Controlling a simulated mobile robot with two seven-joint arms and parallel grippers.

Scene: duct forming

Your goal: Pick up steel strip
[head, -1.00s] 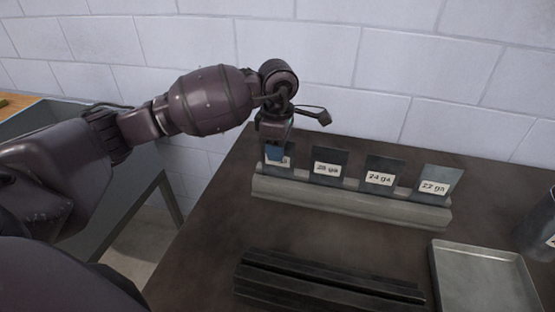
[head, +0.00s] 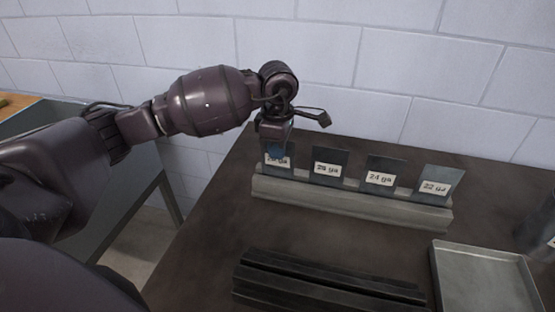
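Several dark steel strips with white gauge labels stand upright in a row in a grey slotted holder (head: 350,203) on the dark table. They include the 24 ga strip (head: 384,168), the 22 ga strip (head: 440,178) and a strip (head: 329,157) second from the left. My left gripper (head: 276,150) points down right at the top of the leftmost strip (head: 279,170), whose label is partly covered. My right gripper is not in view.
Long dark bars (head: 325,285) lie at the front of the table (head: 215,230). A shallow metal tray (head: 483,278) is at the front right, with a dark object (head: 540,235) at the right edge. A white block wall stands close behind.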

